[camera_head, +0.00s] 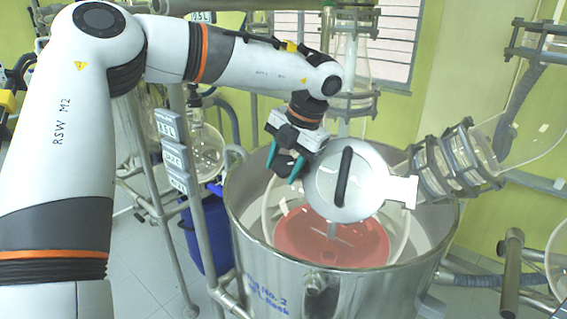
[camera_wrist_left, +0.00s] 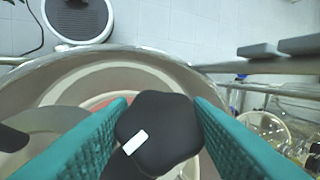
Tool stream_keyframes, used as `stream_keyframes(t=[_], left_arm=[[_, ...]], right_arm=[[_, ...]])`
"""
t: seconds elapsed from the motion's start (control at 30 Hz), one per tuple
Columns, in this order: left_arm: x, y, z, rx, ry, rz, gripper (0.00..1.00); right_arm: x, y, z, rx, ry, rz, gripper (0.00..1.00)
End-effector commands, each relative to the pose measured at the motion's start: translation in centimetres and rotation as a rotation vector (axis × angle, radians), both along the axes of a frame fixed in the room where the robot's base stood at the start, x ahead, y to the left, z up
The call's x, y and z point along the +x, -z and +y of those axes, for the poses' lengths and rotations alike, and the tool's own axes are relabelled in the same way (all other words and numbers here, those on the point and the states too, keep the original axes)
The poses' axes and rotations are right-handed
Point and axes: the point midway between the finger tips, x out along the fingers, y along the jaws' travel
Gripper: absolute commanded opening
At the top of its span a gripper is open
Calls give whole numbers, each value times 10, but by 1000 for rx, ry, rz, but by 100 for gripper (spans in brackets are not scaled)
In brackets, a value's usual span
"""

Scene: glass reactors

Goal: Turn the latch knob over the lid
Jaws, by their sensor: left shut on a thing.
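The latch knob (camera_wrist_left: 160,125) is black and lobed, with a white mark on its top, in the middle of the left wrist view. My left gripper (camera_head: 282,170) has its two teal fingers on either side of the knob and is shut on it. In the head view the dark knob (camera_head: 284,160) is partly hidden by the fingers. The round silver lid (camera_head: 319,190) with a black bar handle (camera_head: 343,177) is just right of the gripper, over the vessel. The left wrist view shows part of the lid (camera_wrist_left: 48,125) at left. My right gripper is not in view.
The large steel vessel (camera_head: 272,276) has reddish contents (camera_head: 310,235) inside. Glassware with clamps (camera_head: 455,160) stands right of the lid, and a metal frame with labels (camera_head: 172,155) stands left. A blue bin (camera_head: 208,235) is on the floor behind the frame.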

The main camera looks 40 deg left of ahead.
Motion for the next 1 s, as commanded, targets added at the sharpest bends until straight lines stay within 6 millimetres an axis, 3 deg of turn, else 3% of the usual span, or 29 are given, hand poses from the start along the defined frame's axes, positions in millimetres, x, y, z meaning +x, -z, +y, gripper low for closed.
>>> stream_keyframes(t=[0.5,1.0], left_arm=[[0,1,-1,237,209,64,22],[0,0,-1,276,242,74,22]], right_arm=[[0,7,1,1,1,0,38],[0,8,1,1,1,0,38]])
